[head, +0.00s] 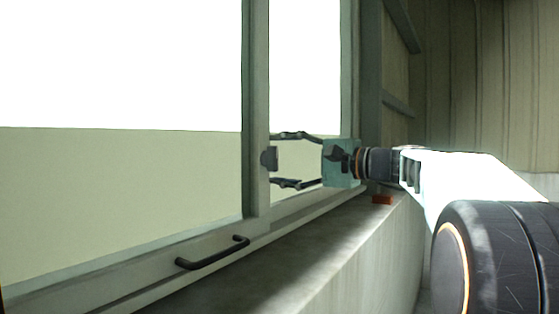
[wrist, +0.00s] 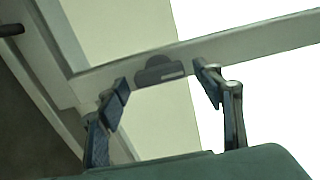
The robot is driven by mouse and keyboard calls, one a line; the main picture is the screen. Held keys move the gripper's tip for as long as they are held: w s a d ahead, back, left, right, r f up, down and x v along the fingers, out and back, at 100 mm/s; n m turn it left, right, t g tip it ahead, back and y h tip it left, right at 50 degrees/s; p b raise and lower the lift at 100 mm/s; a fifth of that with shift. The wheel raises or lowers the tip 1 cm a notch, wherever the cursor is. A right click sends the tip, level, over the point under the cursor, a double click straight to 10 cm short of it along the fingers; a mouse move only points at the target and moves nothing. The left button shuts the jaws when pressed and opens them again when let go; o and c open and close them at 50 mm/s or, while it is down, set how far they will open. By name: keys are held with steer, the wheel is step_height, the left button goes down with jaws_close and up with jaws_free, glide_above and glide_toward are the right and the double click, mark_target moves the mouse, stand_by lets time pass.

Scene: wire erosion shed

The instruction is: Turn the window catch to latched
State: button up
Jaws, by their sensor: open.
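The window catch (head: 268,158) is a small dark grey piece on the upright bar of the window frame (head: 256,110). In the wrist view the catch (wrist: 160,70) shows as a dark plate with a rounded hump and a pale strip. My gripper (head: 284,160) is open, level with the catch, with one finger above it and one below in the head view. In the wrist view my fingers (wrist: 163,78) stand on either side of the catch, with a gap to each. I cannot tell whether the catch is latched.
A black bar handle (head: 212,254) sits on the lower window rail, left of the catch. A ribbed wall (head: 490,80) stands at the right. The sill is otherwise clear.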

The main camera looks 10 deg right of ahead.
steer(key=v, duration=1.1)
steer(key=shift+s+d, duration=0.2)
steer(key=shift+d, duration=0.05)
